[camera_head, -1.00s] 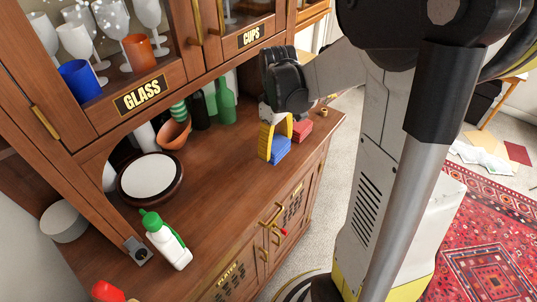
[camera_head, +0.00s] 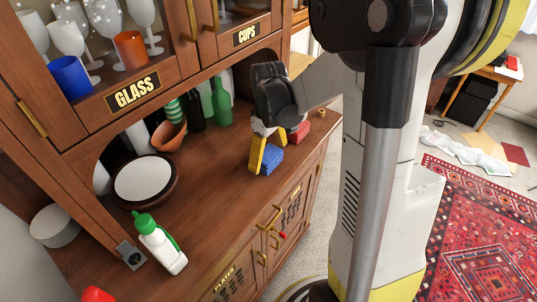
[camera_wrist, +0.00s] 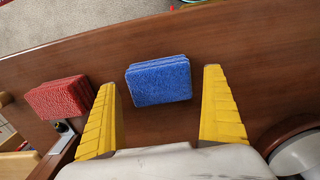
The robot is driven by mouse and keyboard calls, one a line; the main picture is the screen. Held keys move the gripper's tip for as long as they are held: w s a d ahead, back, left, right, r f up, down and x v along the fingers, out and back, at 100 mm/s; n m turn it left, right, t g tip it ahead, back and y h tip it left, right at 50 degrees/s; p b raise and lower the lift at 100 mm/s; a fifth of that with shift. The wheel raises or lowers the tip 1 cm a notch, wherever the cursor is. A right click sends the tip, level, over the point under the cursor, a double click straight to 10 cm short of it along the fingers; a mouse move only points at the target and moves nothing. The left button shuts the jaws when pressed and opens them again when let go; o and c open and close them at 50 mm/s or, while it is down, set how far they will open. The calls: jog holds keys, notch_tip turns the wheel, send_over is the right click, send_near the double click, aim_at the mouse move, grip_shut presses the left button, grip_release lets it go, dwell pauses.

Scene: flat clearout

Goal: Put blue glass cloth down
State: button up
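The blue glass cloth (camera_wrist: 159,81) is a folded blue pad lying flat on the wooden counter. It also shows in the head view (camera_head: 270,159), just beside my gripper's yellow fingers. My gripper (camera_wrist: 163,115) is open, with one yellow finger on each side of the cloth in the wrist view and a gap between each finger and the cloth. The gripper holds nothing. In the head view my gripper (camera_head: 262,152) points down at the counter, and the wrist hides part of the area behind it.
A red folded cloth (camera_wrist: 60,97) lies left of the blue one; it also shows in the head view (camera_head: 299,131). A white bottle with a green cap (camera_head: 161,246), a round dish (camera_head: 145,180) and green bottles (camera_head: 221,103) stand on the counter.

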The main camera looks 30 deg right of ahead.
aim_at(268, 153)
notch_tip(268, 153, up, 7)
jog(key=p, duration=0.3)
jog(key=shift+w, duration=0.15)
jog(key=s+a+r+m+t, duration=0.2)
jog(key=s+a+r+t, duration=0.1)
jog(key=s+a+r, duration=0.1)
jog(key=s+a+r+m+t, duration=0.2)
jog(key=s+a+r+t, duration=0.2)
jog(key=s+a, duration=0.3)
jog(key=shift+a+r, duration=0.5)
jog(key=shift+a, duration=0.75)
